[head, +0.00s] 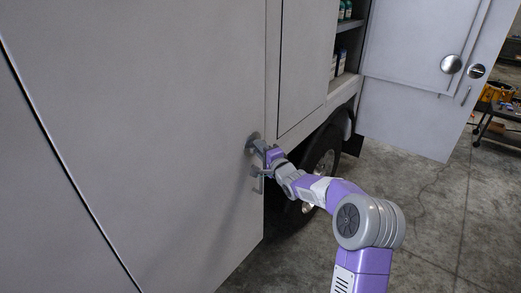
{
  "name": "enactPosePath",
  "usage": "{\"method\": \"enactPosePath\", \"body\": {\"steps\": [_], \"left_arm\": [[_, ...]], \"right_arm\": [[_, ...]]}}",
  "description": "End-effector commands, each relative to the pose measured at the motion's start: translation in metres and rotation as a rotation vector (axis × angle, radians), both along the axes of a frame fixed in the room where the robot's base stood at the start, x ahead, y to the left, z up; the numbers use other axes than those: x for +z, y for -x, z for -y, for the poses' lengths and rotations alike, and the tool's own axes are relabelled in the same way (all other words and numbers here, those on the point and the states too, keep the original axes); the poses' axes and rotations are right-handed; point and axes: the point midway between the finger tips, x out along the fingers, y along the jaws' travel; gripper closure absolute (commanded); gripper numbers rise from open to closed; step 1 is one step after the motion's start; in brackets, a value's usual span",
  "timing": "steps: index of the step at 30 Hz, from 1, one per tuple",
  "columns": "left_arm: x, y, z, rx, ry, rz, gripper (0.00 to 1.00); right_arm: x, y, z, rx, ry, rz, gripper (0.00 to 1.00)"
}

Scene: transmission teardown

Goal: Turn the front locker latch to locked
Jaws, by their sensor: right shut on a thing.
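The front locker latch (252,144) is a small grey handle on the large grey locker door (170,130), near the door's right edge. My right arm reaches in from the lower right. My right gripper (262,160) is at the latch and is shut on it. The gripper and wrist partly hide the latch, so its exact turn angle is hard to tell. My left gripper is not in view.
An open door (410,120) with round knobs stands at the right. Shelves with bottles (345,10) show at the top. A wheel (325,160) is behind my forearm. The concrete floor (430,230) at the lower right is clear. A cart (495,125) stands far right.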

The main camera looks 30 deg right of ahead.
Motion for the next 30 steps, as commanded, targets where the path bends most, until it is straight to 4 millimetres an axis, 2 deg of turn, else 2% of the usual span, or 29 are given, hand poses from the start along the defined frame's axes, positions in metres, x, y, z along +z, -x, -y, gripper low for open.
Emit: {"method": "enactPosePath", "body": {"steps": [5, 11, 21, 30], "left_arm": [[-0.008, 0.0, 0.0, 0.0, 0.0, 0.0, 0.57], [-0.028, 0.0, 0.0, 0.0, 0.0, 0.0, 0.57], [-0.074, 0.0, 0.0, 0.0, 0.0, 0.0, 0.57], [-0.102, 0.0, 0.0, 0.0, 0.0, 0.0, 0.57]], "right_arm": [[-0.002, 0.0, 0.0, 0.0, 0.031, 0.014, 1.0], [-0.006, 0.0, 0.0, 0.0, 0.127, 0.055, 1.0], [-0.008, 0.0, 0.001, -0.001, 0.407, 0.171, 1.0], [-0.009, -0.001, 0.002, -0.001, 0.672, 0.278, 1.0]]}}
